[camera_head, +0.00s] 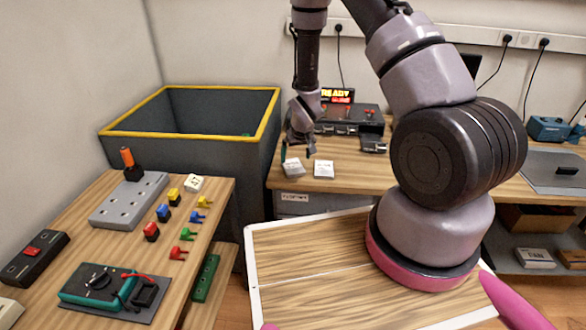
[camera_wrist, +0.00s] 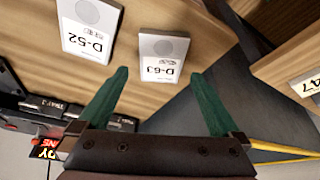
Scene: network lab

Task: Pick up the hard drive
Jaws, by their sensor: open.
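Two flat white hard drives lie side by side on the wooden back bench. In the wrist view one is labelled D-63 (camera_wrist: 161,58) and the other D-52 (camera_wrist: 88,28). In the head view D-63 appears to be the left one (camera_head: 293,168) and D-52 the right one (camera_head: 324,169). My gripper (camera_head: 298,152) is above the bench's front left edge, close to D-63. In the wrist view its green fingers (camera_wrist: 161,76) are open and empty, with D-63 showing beyond and between the tips. The fingers do not appear to touch either drive.
A dark bin (camera_head: 190,145) with a yellow rim stands left of the bench. Devices with a lit READY display (camera_head: 338,95) are behind the drives. The left table (camera_head: 105,245) holds a multimeter (camera_head: 100,285), coloured connectors and a white labelled block (camera_head: 193,183).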

